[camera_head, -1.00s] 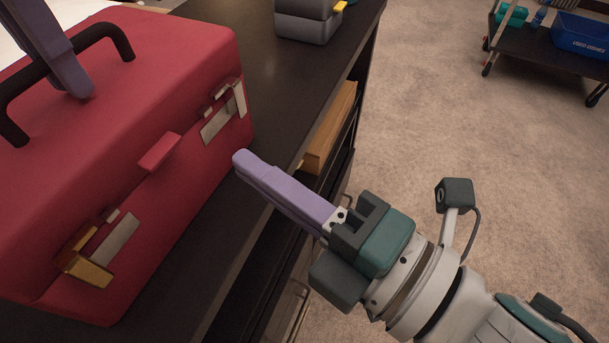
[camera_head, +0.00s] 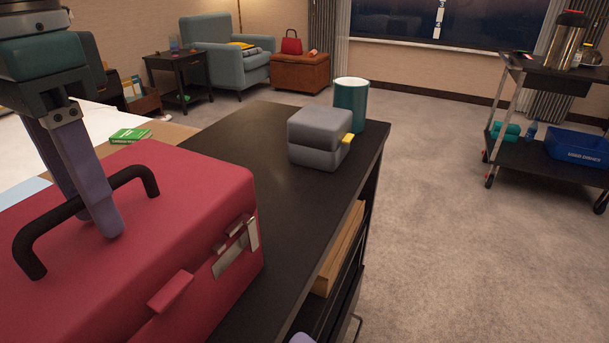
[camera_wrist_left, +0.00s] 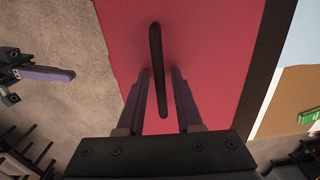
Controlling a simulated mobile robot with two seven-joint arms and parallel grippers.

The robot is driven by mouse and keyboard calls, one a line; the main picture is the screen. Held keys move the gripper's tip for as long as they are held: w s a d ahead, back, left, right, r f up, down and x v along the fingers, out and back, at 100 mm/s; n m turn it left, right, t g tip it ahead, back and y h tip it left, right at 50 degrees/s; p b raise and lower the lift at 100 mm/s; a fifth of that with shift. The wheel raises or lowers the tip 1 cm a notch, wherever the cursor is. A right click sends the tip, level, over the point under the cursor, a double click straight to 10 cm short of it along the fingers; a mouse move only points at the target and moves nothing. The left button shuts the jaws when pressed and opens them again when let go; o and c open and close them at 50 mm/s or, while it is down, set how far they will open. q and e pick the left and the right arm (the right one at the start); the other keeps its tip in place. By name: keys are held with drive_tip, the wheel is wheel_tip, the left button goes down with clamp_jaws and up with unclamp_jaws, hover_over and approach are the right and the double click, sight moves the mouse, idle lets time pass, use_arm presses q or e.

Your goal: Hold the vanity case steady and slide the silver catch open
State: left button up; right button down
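The red vanity case (camera_head: 190,200) stands on the dark cabinet top at the lower left of the head view. Its black handle (camera_head: 148,178) is raised. The silver catch (camera_head: 236,252) is on its front, near the right end; a red tab (camera_head: 170,291) is left of it. My left gripper (camera_head: 100,225) points down at the handle. In the left wrist view its fingers (camera_wrist_left: 160,78) straddle the handle (camera_wrist_left: 158,60) with gaps on both sides. Only a purple tip of my right gripper (camera_head: 300,338) shows at the bottom edge; in the wrist view it (camera_wrist_left: 48,73) is beside the case, its opening unclear.
A grey box with a yellow tab (camera_head: 318,140) and a teal cylinder (camera_head: 350,103) stand farther back on the cabinet top (camera_head: 285,215). The top is bare between them and the case. Carpet lies to the right, with a cart (camera_head: 540,90) beyond.

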use_arm(q)
drive_tip(key=shift+o, duration=0.9)
